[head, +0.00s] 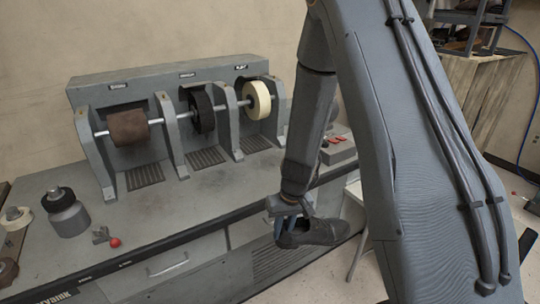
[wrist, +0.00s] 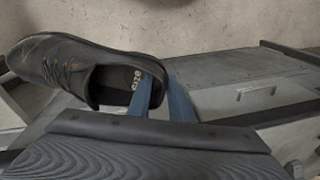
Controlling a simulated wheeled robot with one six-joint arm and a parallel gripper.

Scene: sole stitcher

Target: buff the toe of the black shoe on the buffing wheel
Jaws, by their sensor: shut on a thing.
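The black shoe (head: 314,233) hangs from my gripper (head: 286,222), in front of the bench's right end and below its top edge. In the wrist view the shoe (wrist: 82,62) points left, with its laces and open collar showing. The blue fingers of my gripper (wrist: 162,98) are shut on the heel end of the collar. The pale cream wheel (head: 257,100), likely the buffing wheel, is the rightmost of three on the machine's shaft. The shoe is well apart from it.
A brown roll (head: 128,126) and a black brush wheel (head: 202,110) share the shaft, with grey upright supports between them. A dark-topped jar (head: 68,213) and a red-knobbed part (head: 112,241) stand at the left front. The bench (head: 165,215) is clear before the machine.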

